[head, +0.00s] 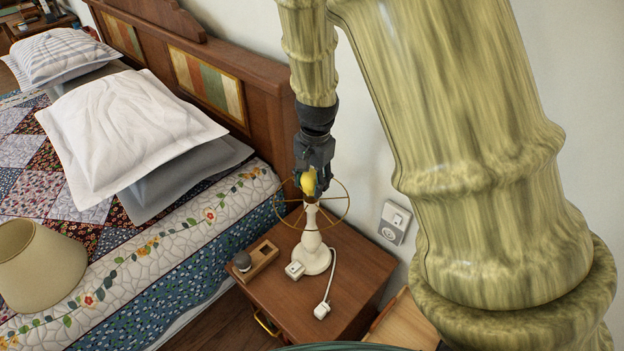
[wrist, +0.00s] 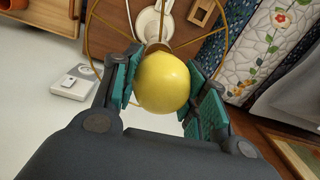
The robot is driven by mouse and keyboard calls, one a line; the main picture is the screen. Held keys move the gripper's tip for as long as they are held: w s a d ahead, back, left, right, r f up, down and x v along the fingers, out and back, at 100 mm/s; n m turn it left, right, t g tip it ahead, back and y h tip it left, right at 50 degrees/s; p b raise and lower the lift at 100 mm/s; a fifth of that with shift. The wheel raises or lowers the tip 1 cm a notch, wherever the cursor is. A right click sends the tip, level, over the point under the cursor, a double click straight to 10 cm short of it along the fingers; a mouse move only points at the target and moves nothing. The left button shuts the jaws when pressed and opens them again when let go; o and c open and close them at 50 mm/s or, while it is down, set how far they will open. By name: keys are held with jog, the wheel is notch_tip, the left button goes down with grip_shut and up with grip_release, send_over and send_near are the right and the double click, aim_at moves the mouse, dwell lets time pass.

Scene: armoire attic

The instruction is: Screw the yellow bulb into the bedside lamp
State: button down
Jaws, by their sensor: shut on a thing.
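The yellow bulb (head: 309,182) is between the fingers of my gripper (head: 312,178), at the top of the bedside lamp. In the wrist view the bulb (wrist: 163,82) is gripped by the green pads of my gripper (wrist: 163,88). The white bedside lamp (head: 313,255) stands upright on the nightstand, with a bare brass ring frame (head: 348,199) around its top. In the wrist view the lamp base (wrist: 152,22) lies beyond the bulb. The bulb is in line with the socket; its lower end is hidden, so I cannot tell how far it is seated.
A lampshade (head: 38,265) lies on the bed to the left. A wall socket (head: 394,222) is to the right.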

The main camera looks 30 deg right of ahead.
jog(key=shift+s+m+p, duration=0.2)
jog(key=shift+m+p, duration=0.95)
jog(key=shift+m, duration=1.05)
jog(key=shift+m+p, duration=1.45)
jog(key=shift+m, duration=0.85)
jog(key=shift+f, duration=0.1)
jog(key=shift+m, duration=0.3)
jog(key=shift+p, duration=0.4)
jog(key=shift+m+h+p, duration=0.3)
jog(key=shift+m+p, duration=0.3)
jog(key=shift+m, duration=0.3)
jog(key=shift+w+r+m+p, duration=0.1)
jog(key=shift+m+p, duration=0.8)
jog(key=shift+m, duration=0.05)
jog(key=shift+w+r+m+p, duration=0.1)
jog(key=shift+m+p, duration=0.75)
jog(key=shift+m, duration=0.1)
jog(key=shift+d+m+p, duration=0.1)
jog(key=shift+m+p, duration=1.5)
jog(key=shift+p, duration=0.1)
